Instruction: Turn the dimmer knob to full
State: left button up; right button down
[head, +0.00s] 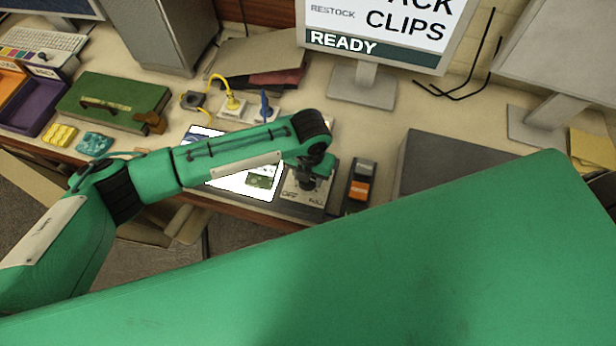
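The dimmer box (318,201) has a pale face plate with the labels OFF and FULL along its front edge. It sits at the front of the desk, at the right end of a bright white lit panel (227,181). My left gripper (307,183) is right over the face plate, pointing down. The knob is hidden or merges with the dark gripper, so I cannot tell its setting or whether the fingers touch it. The fingers are too small and dark to show if they are open or shut. My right gripper is out of view.
A small green board (262,180) lies on the lit panel. An orange and black device (361,182) stands close to the right of the dimmer box. A dark grey box (440,160) is further right. A plug strip (245,108) with a yellow cable lies behind my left arm.

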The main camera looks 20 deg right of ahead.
pick_arm(q)
jog(key=shift+w+r+m+b, duration=0.1)
jog(key=shift+m+b, duration=0.7)
jog(key=shift+m, duration=0.8)
jog(key=o, duration=1)
notch_tip(320, 180, up, 14)
jog(key=b, duration=0.4)
jog(key=shift+s, duration=0.2)
jog(key=shift+d, duration=0.15)
